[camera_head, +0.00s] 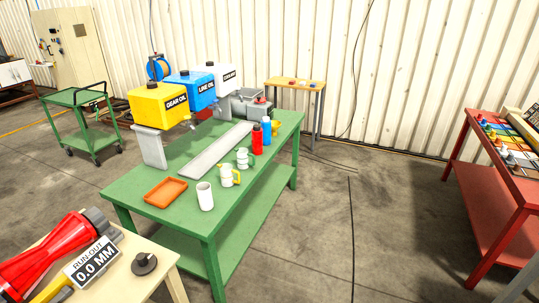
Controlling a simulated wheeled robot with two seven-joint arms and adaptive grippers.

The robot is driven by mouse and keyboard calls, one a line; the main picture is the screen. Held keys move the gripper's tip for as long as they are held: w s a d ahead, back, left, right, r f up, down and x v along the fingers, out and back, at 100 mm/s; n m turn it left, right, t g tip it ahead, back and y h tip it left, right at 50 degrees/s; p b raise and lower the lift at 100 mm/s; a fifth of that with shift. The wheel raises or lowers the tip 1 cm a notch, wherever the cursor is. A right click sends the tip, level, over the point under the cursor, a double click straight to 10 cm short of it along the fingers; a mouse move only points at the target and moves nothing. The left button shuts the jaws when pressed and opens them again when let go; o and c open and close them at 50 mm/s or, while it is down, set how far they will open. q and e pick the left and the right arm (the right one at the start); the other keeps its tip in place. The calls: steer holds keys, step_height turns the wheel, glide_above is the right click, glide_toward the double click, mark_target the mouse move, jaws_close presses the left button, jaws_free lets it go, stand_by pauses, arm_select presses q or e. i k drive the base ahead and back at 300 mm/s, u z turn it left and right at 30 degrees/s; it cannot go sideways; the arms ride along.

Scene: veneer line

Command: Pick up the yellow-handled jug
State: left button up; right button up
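The yellow-handled jug (227,178) is small and white with a yellow handle on its right side. It stands upright on the green table (140,192), near the table's right long edge. A similar small white jug (242,159) stands just behind it; its handle colour is hard to tell. A plain white cup (205,197) stands in front and to the left of the yellow-handled jug. Neither of my grippers shows in the head view.
A red bottle (257,140), a blue bottle (267,131), a grey tray (215,152) and an orange tray (166,192) are on the green table. Yellow (160,104), blue and white oil containers stand behind. Floor (375,225) to the right is open except for cables.

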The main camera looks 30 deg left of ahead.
mark_target(227, 171)
steer(key=i, duration=2.9)
steer(key=u, duration=3.8)
